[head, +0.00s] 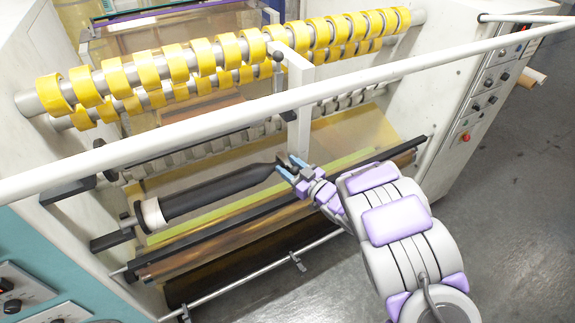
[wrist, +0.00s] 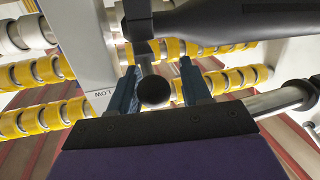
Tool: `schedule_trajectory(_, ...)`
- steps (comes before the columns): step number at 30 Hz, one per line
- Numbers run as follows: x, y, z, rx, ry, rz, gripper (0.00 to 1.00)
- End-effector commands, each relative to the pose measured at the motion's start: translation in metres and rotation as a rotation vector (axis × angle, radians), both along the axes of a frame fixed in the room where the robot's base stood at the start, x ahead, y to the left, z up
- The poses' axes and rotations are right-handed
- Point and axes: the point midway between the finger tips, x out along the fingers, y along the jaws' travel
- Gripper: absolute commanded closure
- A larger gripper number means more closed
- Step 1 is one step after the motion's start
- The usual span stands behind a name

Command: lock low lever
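The low lever shows in the wrist view as a round black knob (wrist: 153,91) on a short dark stem. Beside it stands a white post (wrist: 88,45) marked "LOW". My gripper (wrist: 159,80) is open, its two blue-grey fingers on either side of the knob. A gap shows on the right of the knob; whether the left finger touches it I cannot tell. In the head view my gripper (head: 287,167) is at the lower end of the white post (head: 300,100), by the tip of a long black roller (head: 215,192). It hides the low lever's knob there.
Two shafts of yellow tape rolls (head: 180,62) run across the back, with a second dark knob (head: 278,56) high on the post. A white rail (head: 250,108) crosses in front of the machine. A control panel (head: 490,85) is at right, above open grey floor (head: 510,190).

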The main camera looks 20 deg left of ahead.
Motion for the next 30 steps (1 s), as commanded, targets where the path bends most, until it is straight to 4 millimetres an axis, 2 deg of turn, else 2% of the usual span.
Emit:
schedule_trajectory(1, -0.001, -0.005, -0.013, -0.020, 0.025, -0.009, 0.46)
schedule_trajectory(13, 0.002, -0.003, -0.015, -0.023, 0.025, -0.014, 0.44)
schedule_trajectory(17, -0.002, -0.009, -0.014, -0.023, 0.024, -0.015, 0.44)
schedule_trajectory(20, -0.009, -0.022, -0.010, -0.020, 0.018, -0.015, 0.44)
schedule_trajectory(30, -0.045, -0.086, -0.002, -0.011, 0.005, -0.010, 0.44)
